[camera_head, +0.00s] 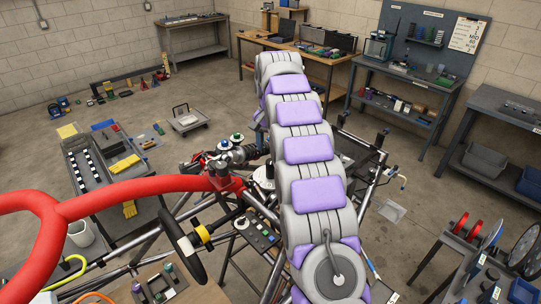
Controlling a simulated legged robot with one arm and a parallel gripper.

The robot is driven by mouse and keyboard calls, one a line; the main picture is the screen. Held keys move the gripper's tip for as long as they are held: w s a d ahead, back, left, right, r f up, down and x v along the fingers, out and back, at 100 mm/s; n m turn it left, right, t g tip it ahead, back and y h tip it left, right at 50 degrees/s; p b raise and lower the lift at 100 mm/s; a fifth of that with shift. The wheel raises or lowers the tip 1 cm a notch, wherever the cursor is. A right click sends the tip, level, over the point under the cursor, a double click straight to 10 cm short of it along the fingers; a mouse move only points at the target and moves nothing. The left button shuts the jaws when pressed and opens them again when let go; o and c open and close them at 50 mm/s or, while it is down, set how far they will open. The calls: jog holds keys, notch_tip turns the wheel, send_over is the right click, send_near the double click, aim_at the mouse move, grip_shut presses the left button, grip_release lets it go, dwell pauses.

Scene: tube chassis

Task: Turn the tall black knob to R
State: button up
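My arm, grey with purple pads, rises through the middle of the view and bends at its top. Its end is hidden behind its own links, so I cannot see my gripper or its fingers. A small switch panel (254,234) with several small knobs or buttons sits on the tube chassis, left of my arm. A dark upright piece with a black top (381,138) stands right of my arm. I cannot tell whether this is the tall black knob, and no R mark is readable.
Red tubing (130,190) crosses the left side. A black steering wheel (183,247) is below it. A grey wheeled cart (95,165) stands left. A parts bench (490,270) is at lower right. Workbenches (405,72) line the back wall. Floor between is mostly open.

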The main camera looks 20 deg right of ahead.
aim_at(271, 161)
notch_tip(271, 161, up, 8)
jog(key=p, duration=0.5)
jog(key=shift+r, duration=0.15)
dwell(0.3)
jog(key=s+a+f+n+g+b, duration=0.15)
jog(key=s+a+b, duration=0.3)
jog(key=s, duration=0.65)
jog(key=s+a+f+n+t+b, duration=0.1)
jog(key=s+a+f+n+b, duration=0.3)
jog(key=s, duration=0.6)
jog(key=s+a+f+n+b, duration=0.1)
jog(key=s+f, duration=0.3)
jog(key=s, duration=0.5)
jog(key=s+a+f+g+b, duration=0.1)
jog(key=s+a+f+b, duration=0.1)
jog(key=s+f, duration=0.3)
jog(key=s+a+f+n+b, duration=0.1)
jog(key=s+f, duration=0.3)
jog(key=s, duration=0.9)
jog(key=shift+a+f+n, duration=0.2)
jog(key=shift+a+n, duration=0.15)
jog(key=shift+a, duration=0.25)
